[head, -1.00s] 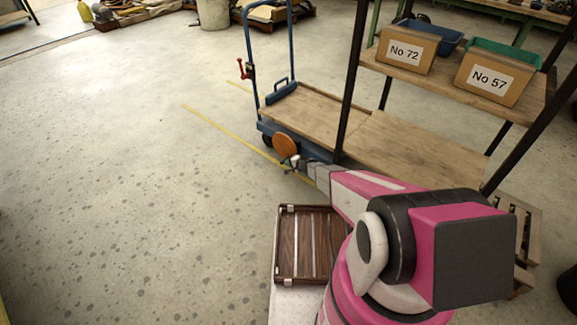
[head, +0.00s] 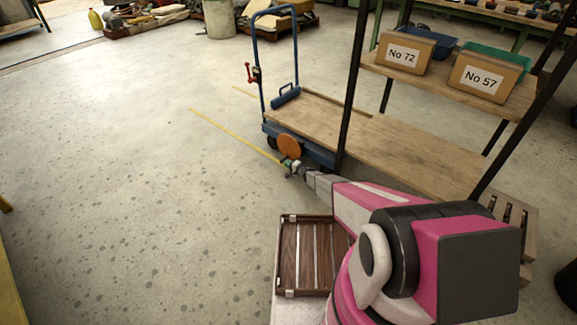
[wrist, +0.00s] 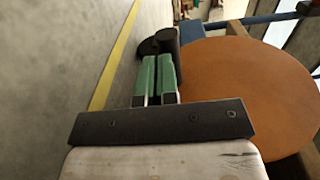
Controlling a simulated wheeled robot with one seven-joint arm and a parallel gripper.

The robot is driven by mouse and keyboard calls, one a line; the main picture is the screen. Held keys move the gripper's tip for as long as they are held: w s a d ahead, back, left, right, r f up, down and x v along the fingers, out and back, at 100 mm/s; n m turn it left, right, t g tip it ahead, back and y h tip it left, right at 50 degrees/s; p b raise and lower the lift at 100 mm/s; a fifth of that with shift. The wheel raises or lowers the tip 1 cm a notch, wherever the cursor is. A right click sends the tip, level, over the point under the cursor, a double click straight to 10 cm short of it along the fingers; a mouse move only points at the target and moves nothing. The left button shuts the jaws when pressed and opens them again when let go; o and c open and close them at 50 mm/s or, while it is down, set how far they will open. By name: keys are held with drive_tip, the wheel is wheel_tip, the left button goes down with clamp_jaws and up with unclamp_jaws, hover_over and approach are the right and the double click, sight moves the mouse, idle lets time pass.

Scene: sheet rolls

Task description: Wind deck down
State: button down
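A blue-framed cart with a wooden deck (head: 325,122) stands beyond my arm; its upright handle is at the far left end. An orange disc (head: 289,146), which looks like its handwheel, is on its near side and fills the right of the wrist view (wrist: 250,95). My gripper (head: 290,165) is just in front of the disc's lower edge. In the wrist view its green fingers (wrist: 158,60) lie left of the disc, close together with a narrow gap. A dark round shape (wrist: 165,40) lies beyond the tips; I cannot tell whether they touch or hold anything.
A shelf rack with boxes No 72 (head: 405,52) and No 57 (head: 485,78) stands close on the right; its dark post (head: 352,85) rises beside the cart. A slatted wooden crate (head: 312,256) is below my arm. The floor on the left is clear, with a yellow line (head: 230,130).

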drive_tip(key=shift+w+a+f, duration=0.1)
drive_tip(key=shift+a+f, duration=0.05)
drive_tip(key=shift+a, duration=0.05)
idle(0.4)
drive_tip(key=r, duration=0.5)
drive_tip(key=shift+s+a, duration=0.1)
drive_tip(key=shift+s, duration=0.2)
drive_tip(key=s+a+r, duration=0.6)
drive_tip(key=s+a, duration=0.1)
drive_tip(key=s, duration=0.1)
drive_tip(key=shift+a, duration=0.3)
